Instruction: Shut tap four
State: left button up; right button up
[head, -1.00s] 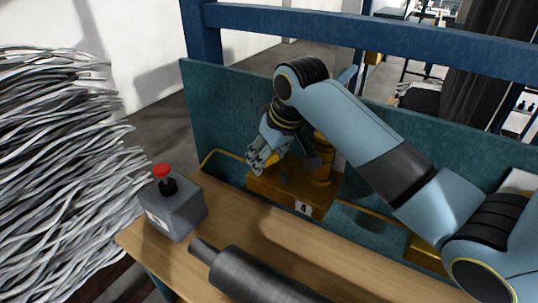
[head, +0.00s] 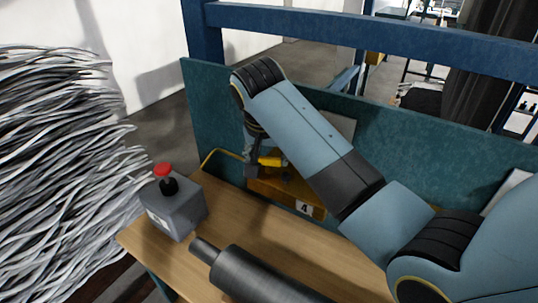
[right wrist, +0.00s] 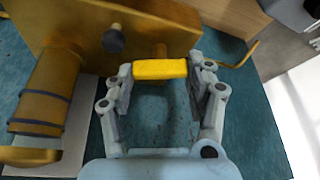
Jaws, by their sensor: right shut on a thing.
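Tap four is a yellow-brown block (head: 268,187) with a white "4" plate (head: 304,208), mounted at the teal back panel. Its bright yellow lever (head: 269,161) shows just beside my right gripper (head: 252,168), which is partly hidden behind my own arm. In the right wrist view, the lever (right wrist: 160,69) lies crosswise between the two grey fingertips of my right gripper (right wrist: 159,74), which is shut on it. The tap's block (right wrist: 90,22) and a ringed brass cylinder (right wrist: 45,95) are beside it. My left gripper is out of sight.
A dark grey roll (head: 255,275) lies at the front. The teal panel (head: 225,115) closes the back. Grey strands (head: 60,170) are piled at the left.

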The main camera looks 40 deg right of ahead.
aim_at(262, 180)
jog(key=shift+w+m+g+h, duration=0.1)
jog(key=shift+m+g+h, duration=0.3)
jog(key=shift+m, duration=1.2)
jog(key=o, duration=1.2)
jog(key=v, duration=0.7)
jog(key=shift+r, duration=0.25)
jog(key=shift+a, duration=0.1)
